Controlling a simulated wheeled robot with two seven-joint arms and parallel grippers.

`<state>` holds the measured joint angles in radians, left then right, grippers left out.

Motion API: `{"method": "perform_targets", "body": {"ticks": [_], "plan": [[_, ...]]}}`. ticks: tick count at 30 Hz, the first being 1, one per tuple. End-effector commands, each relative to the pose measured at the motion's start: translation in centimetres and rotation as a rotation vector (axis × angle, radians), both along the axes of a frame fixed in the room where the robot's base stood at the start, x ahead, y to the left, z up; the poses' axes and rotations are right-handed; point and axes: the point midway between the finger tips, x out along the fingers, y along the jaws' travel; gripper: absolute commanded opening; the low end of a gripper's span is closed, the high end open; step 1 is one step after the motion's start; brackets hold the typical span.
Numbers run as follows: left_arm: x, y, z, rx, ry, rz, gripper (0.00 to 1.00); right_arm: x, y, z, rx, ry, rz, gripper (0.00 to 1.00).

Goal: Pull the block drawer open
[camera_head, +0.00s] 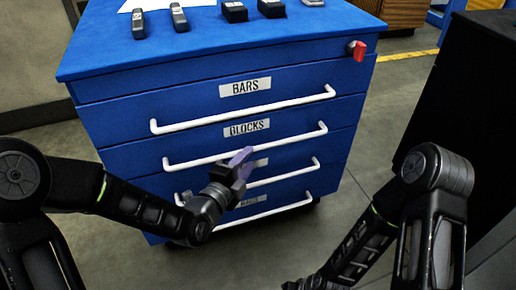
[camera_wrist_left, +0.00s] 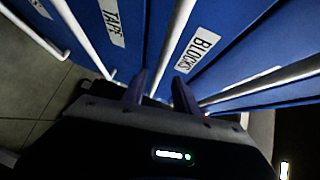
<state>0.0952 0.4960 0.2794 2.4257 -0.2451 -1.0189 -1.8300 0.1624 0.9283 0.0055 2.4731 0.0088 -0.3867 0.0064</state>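The block drawer (camera_head: 290,131) is the second one down in a blue cabinet, labelled BLOCKS, and looks shut. Its white bar handle (camera_head: 200,160) runs along its front below the label. My left gripper (camera_head: 242,160) is at the middle of this handle, partly overlapping it. In the left wrist view the two fingers of my left gripper (camera_wrist_left: 160,92) stand apart, with the white block handle (camera_wrist_left: 175,40) running down between them. I cannot tell whether they touch it. My right gripper (camera_head: 305,285) is at the bottom edge, mostly cut off, its fingers unclear.
The bars drawer (camera_head: 300,82) is above, with its own white handle (camera_head: 245,112). Two lower drawers with handles are below, partly hidden by my left arm. Small dark items (camera_head: 235,12) and paper lie on the cabinet top. A red part (camera_head: 358,50) sits at its right corner.

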Motion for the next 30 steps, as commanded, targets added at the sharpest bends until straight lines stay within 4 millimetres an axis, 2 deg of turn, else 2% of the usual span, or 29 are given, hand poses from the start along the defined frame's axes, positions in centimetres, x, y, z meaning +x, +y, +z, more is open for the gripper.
{"method": "perform_targets", "body": {"ticks": [9,14,24,30], "plan": [[4.1,-2.2,-0.9,-0.003,0.0,0.001,0.36,0.2,0.0,-1.3,-0.001,-0.004,-0.003,0.36],[5.7,-3.0,-1.0,-0.002,0.0,0.0,0.36,0.2,0.1,-1.7,-0.001,-0.006,-0.003,0.36],[6.1,-3.2,-1.0,-0.001,0.002,0.0,0.36,0.3,0.1,-1.7,-0.001,-0.007,-0.004,0.36],[6.1,-3.2,-1.0,-0.001,0.002,0.0,0.19,0.3,0.1,-1.7,-0.001,-0.007,-0.004,0.36]]}}
